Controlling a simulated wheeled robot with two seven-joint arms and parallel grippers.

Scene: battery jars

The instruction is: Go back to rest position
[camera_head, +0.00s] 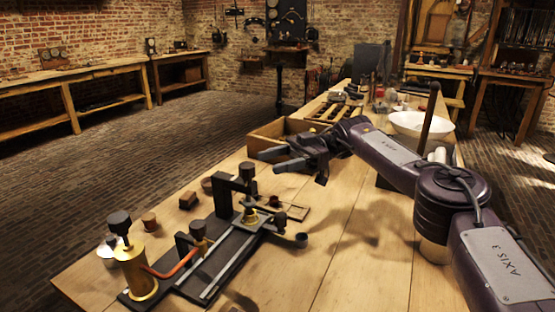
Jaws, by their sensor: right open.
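My right gripper (268,161) hangs above the wooden table (330,255), with its arm reaching in from the right. Its two grey fingers point left and stand apart, with nothing visible between them. It is in front of an open wooden box (262,137) and partly covers it. I cannot tell how high above the table it is. The black apparatus (215,255) with upright posts and rails lies on the table to the lower left, apart from the gripper. A brass cylinder (138,275) with a black knob stands at its left end. My left gripper is not in view.
A white bowl (420,127) and an upright dark rod (430,115) stand beyond my right arm. The table's front middle is clear.

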